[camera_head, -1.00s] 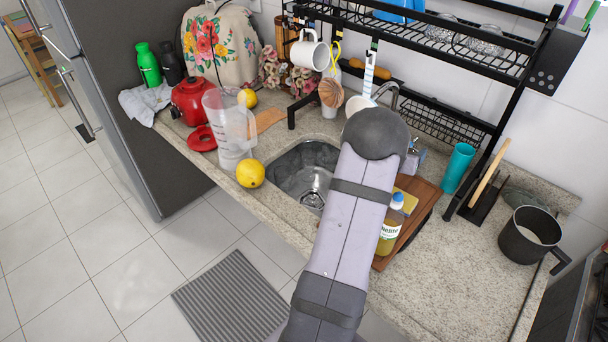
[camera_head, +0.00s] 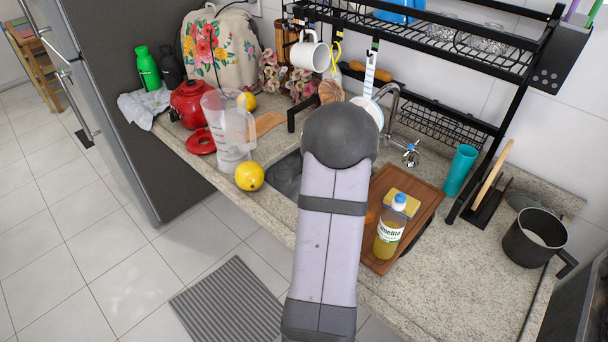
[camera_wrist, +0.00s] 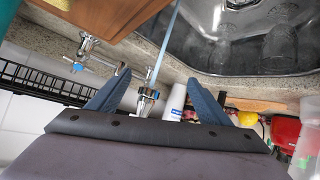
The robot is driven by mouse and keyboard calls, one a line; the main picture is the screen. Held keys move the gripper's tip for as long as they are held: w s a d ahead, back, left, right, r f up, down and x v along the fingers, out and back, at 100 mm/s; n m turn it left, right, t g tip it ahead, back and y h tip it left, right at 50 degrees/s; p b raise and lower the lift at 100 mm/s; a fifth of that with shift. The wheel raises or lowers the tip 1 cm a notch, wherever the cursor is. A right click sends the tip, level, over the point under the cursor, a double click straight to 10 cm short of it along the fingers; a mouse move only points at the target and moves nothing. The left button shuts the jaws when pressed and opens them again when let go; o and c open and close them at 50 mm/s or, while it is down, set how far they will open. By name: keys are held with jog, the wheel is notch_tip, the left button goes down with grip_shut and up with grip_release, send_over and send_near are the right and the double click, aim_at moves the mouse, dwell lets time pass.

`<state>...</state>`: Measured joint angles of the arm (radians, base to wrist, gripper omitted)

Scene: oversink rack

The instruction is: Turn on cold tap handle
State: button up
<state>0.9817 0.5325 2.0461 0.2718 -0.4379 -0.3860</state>
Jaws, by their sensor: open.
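The cold tap handle (camera_head: 411,153) is a chrome cross handle with a blue mark, right of the curved chrome faucet (camera_head: 393,108) behind the sink. In the wrist view the handle (camera_wrist: 80,52) shows at upper left, its blue part toward the lower left. My gripper (camera_wrist: 157,78) is open, its two blue fingers spread and nothing held. The faucet's chrome base (camera_wrist: 148,98) appears between the fingers, with the handle outside the left finger and apart from it. In the head view my arm hides the gripper and part of the sink.
A wooden board (camera_head: 415,213) with a bottle (camera_head: 390,232) and a yellow sponge lies in front of the handle. A black rack (camera_head: 478,160) and a teal cup (camera_head: 460,170) stand to the right. A mug (camera_head: 310,52) hangs behind.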

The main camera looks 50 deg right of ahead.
jog(key=w+a+n+y, duration=0.1)
jog(key=w+a, duration=0.2)
jog(key=a, duration=0.3)
jog(key=w+a+f+n+t+y, duration=0.1)
jog(key=w+a+y, duration=0.1)
jog(key=a, duration=0.4)
jog(key=shift+w+a+y, duration=0.2)
jog(key=shift+w+y, duration=0.1)
jog(key=shift+w, duration=0.5)
jog(key=a+n+y, duration=0.1)
jog(key=a, duration=0.3)
jog(key=w+a+y, duration=0.1)
jog(key=a, duration=0.3)
jog(key=w+a+n+y, duration=0.1)
jog(key=a, duration=0.3)
jog(key=shift+a+f+n, duration=0.3)
jog(key=shift+a+f, duration=0.05)
jog(key=shift+a, duration=0.05)
jog(key=s+a+n+g+y, duration=0.2)
jog(key=s+a, duration=0.2)
jog(key=a, duration=0.6)
jog(key=s+a+n+g+y, duration=0.15)
jog(key=s+a, duration=0.25)
jog(key=a, duration=0.5)
jog(key=s+a+n+g, duration=0.2)
jog(key=s+a, duration=0.3)
jog(key=s, duration=0.3)
jog(key=shift+s+a+f, duration=0.2)
jog(key=shift+s+a, duration=0.1)
